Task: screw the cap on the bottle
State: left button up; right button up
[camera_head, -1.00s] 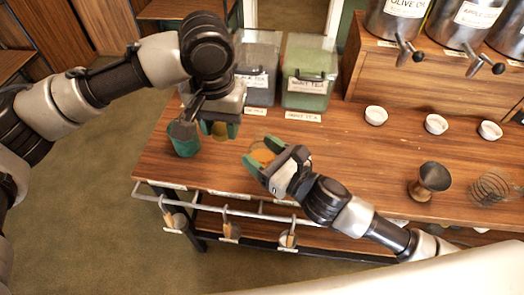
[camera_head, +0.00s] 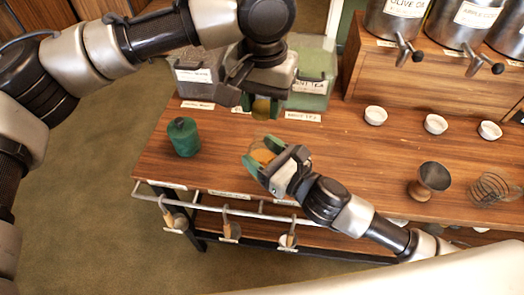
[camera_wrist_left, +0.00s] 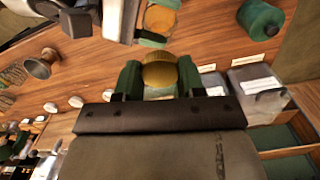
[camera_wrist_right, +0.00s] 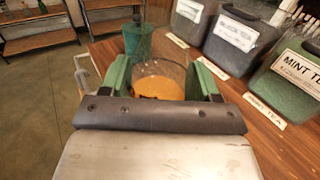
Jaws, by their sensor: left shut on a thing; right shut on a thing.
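A gold round cap (camera_head: 262,106) is held between the green fingers of my left gripper (camera_head: 261,104). It also shows clearly in the left wrist view (camera_wrist_left: 160,72). A clear glass bottle with orange contents (camera_head: 262,155) stands at the table's front part, its mouth open. My right gripper (camera_head: 264,160) is shut around its sides, with a finger on either side in the right wrist view (camera_wrist_right: 160,80). The cap is apart from the bottle, beyond it towards the tea boxes in the head view. The exact height of the cap above the table is hard to tell.
A dark green canister (camera_head: 184,137) stands to the left of the bottle. Labelled tea boxes (camera_head: 312,85) stand behind my left gripper. White bowls (camera_head: 375,115), a dark funnel-like vessel (camera_head: 431,180) and a wire coil (camera_head: 490,188) are further right. The tabletop between is clear.

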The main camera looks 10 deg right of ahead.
pick_arm(q)
jog(key=shift+f, duration=1.65)
jog(key=shift+f, duration=0.85)
jog(key=shift+f, duration=0.6)
